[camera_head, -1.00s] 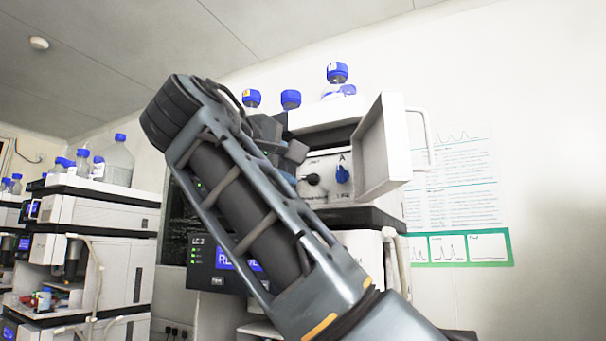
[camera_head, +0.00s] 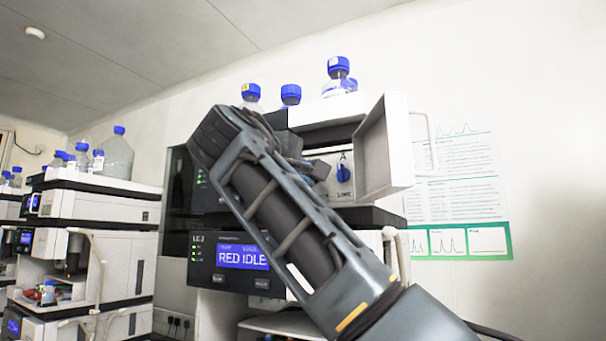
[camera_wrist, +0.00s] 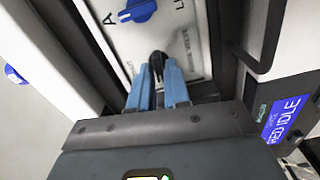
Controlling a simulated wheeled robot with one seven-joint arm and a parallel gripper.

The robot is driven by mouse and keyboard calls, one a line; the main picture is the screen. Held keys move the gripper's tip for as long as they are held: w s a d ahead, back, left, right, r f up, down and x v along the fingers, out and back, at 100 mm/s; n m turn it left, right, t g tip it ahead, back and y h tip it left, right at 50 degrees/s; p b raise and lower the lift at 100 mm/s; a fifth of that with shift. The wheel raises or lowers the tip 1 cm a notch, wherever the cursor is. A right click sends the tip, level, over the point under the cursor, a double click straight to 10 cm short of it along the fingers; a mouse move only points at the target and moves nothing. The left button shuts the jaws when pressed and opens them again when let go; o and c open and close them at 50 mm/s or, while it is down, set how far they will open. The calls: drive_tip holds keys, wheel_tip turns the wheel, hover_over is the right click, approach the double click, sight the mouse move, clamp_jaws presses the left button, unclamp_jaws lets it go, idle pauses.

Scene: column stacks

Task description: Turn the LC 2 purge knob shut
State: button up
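The black purge knob (camera_wrist: 158,60) is on the white front panel (camera_wrist: 185,45) in the wrist view. My gripper (camera_wrist: 158,72) has its two blue fingers on either side of this knob, at the fingertips. The fingers stand a narrow gap apart; I cannot tell whether they touch the knob. In the head view my gripper (camera_head: 314,170) is at the panel, and the wrist hides the black knob. The LC 2 display (camera_head: 242,257) reads RED IDLE.
A blue knob (camera_head: 343,173) sits beside the black one, also seen in the wrist view (camera_wrist: 138,10). An open white door (camera_head: 384,150) stands close on the right. Blue-capped bottles (camera_head: 338,68) stand on top. Another instrument stack (camera_head: 95,205) is at the left.

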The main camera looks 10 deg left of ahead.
clamp_jaws()
drive_tip(key=shift+f, duration=0.1)
drive_tip(key=shift+d+r+m+b, duration=0.1)
drive_tip(key=shift+m+b, duration=0.6)
drive_tip(key=shift+m, duration=3.4)
drive_tip(key=shift+r+m+b, duration=0.1)
drive_tip(key=shift+m+b, duration=0.55)
drive_tip(key=shift+m, duration=3.45)
drive_tip(key=shift+o, duration=2)
unclamp_jaws()
drive_tip(key=shift+s, duration=0.1)
